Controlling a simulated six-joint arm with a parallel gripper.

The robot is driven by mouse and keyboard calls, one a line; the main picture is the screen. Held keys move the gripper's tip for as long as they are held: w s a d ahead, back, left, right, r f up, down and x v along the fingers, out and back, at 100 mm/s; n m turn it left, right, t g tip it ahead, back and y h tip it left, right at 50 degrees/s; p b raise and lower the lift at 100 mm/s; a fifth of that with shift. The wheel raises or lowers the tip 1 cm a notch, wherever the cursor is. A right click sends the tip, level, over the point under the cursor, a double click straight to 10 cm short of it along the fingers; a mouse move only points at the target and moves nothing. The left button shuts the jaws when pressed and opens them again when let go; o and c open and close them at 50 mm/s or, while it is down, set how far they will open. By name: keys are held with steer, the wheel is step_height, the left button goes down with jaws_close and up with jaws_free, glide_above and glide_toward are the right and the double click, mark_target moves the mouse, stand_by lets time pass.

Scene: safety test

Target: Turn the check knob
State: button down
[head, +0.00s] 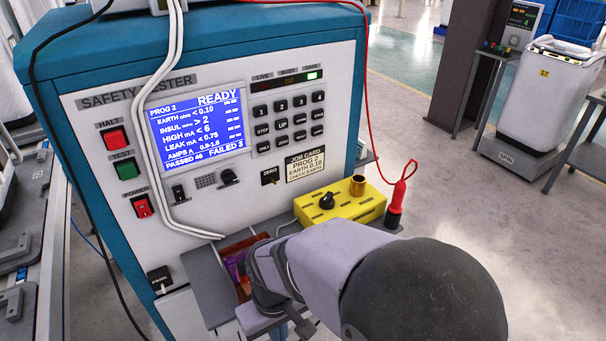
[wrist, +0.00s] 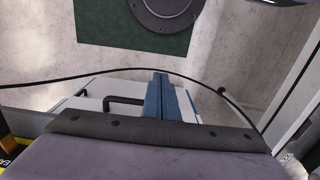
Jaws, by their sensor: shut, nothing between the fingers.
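A yellow box (head: 343,207) stands on the ledge at the tester's lower right. It carries a black knob (head: 327,201) and a brass post (head: 357,185). Another black knob (head: 229,177) is on the tester's front panel; I cannot read a "check" label on either. My gripper (head: 303,326) is low in front of the tester, left of and below the yellow box, apart from both knobs. In the wrist view its blue-grey fingers (wrist: 160,78) are together and empty, pointing down toward the floor area. Neither knob shows in the wrist view.
The tester's screen (head: 198,128) reads READY. A red probe (head: 395,203) stands right of the yellow box, its lead rising above. White cables (head: 165,110) hang across the panel. An open tray (head: 238,262) lies beside my gripper. A black cable (wrist: 120,73) crosses the wrist view.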

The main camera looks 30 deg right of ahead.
mark_target(329, 196)
stand_by(0.4)
